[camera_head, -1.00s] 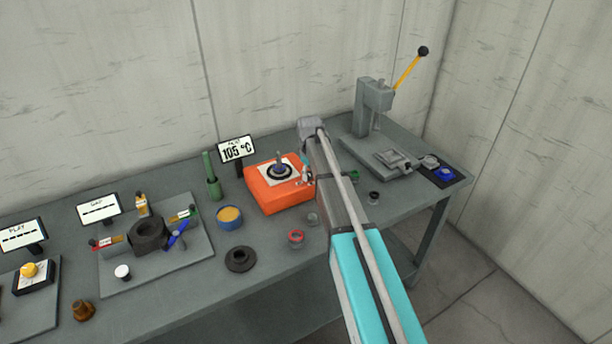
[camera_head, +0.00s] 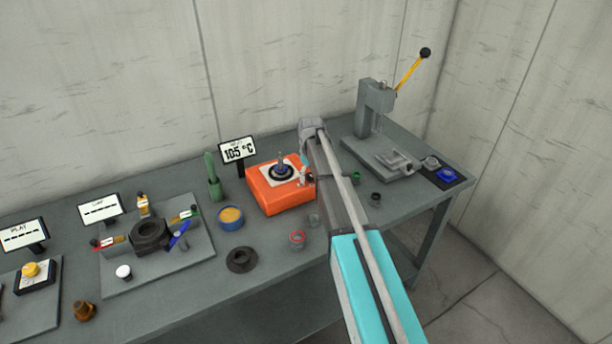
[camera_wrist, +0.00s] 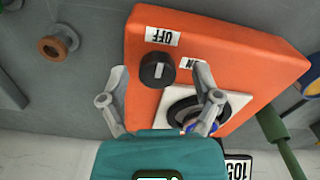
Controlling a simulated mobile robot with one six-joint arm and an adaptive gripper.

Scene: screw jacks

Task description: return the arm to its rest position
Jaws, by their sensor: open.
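My gripper (camera_wrist: 160,95) is open in the wrist view, its two grey fingers spread over the left part of an orange heater box (camera_wrist: 225,45). A black knob (camera_wrist: 157,70) on the box shows between the fingers, with nothing gripped; whether a finger touches the box I cannot tell. Labels reading OFF and ON sit near the knob. In the head view my arm reaches over the bench (camera_head: 290,270) to the right side of the orange box (camera_head: 280,197), and the fingers are mostly hidden there. A dark ring with a pin (camera_head: 281,170) stands on the box's white plate.
A display reading 105 °C (camera_head: 238,150) stands behind the box. A lever press (camera_head: 376,115) stands at the back right. A green-handled tool (camera_head: 213,175), a yellow-filled cup (camera_head: 230,218), a dark flanged ring (camera_head: 241,260) and small rings (camera_head: 297,240) stand around the box.

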